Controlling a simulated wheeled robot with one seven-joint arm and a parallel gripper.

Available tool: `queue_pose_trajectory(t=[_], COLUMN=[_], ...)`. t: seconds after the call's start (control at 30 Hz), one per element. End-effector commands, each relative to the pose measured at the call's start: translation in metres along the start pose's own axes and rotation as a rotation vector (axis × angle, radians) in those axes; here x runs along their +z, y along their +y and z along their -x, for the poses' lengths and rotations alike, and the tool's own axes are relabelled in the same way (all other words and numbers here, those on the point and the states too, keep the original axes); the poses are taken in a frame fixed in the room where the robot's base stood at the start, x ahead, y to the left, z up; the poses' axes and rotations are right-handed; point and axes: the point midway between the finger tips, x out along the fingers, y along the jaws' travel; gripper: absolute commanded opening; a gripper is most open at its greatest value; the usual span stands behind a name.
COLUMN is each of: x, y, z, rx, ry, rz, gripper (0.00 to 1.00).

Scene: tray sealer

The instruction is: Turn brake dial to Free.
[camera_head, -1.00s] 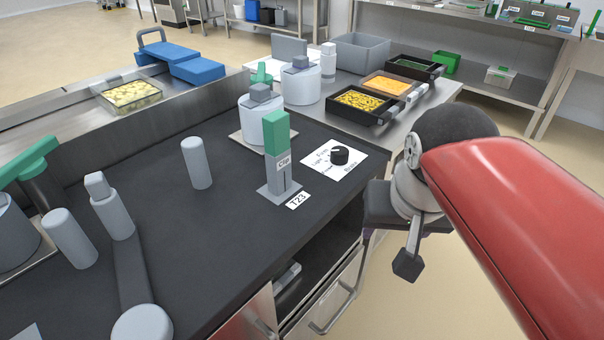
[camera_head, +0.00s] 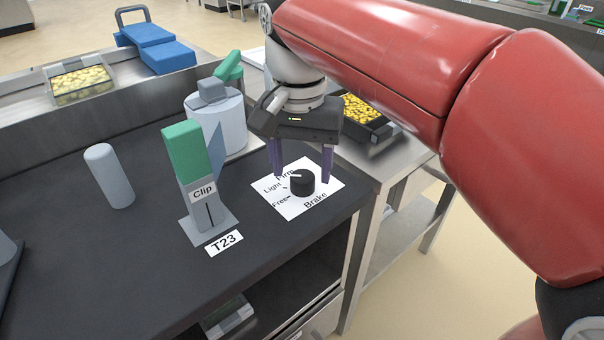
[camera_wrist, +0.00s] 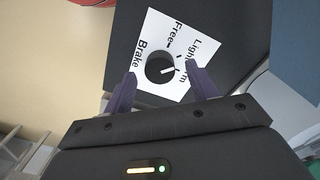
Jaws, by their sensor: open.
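The brake dial (camera_head: 302,183) is a round black knob on a white card (camera_head: 320,195) marked Firm, Light, Free and Brake. It also shows in the wrist view (camera_wrist: 158,68). Its white pointer line is turned toward Firm in both views. My gripper (camera_head: 303,180) points down at the dial with its two purple fingers apart, one on each side of the knob. In the wrist view the knob sits between and slightly beyond the fingertips (camera_wrist: 160,73). I cannot tell whether either finger touches it. Part of the word Firm is hidden by a finger.
A green-topped clip post (camera_head: 190,165) with a T23 label stands left of the card. A grey cylinder (camera_head: 109,176) stands farther left, and a white canister (camera_head: 218,122) behind. The dark counter's front edge is close to the card.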

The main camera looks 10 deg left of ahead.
Motion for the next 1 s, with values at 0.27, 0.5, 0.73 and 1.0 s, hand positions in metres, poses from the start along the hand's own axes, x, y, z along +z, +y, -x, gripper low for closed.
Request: queue_pose_trajectory(t=[0.27, 0.5, 0.73, 1.0], x=[-0.0001, -0.0002, -0.0002, -0.0002], y=[0.0004, 0.0004, 0.0004, 0.0004], z=[-0.0173, -0.017, -0.0169, -0.0163], rx=[-0.001, -0.001, -0.001, -0.001], ry=[0.001, 0.002, 0.002, 0.002], rz=[0.0, 0.0, 0.0, 0.015], gripper=[0.57, 0.51, 0.21, 0.13])
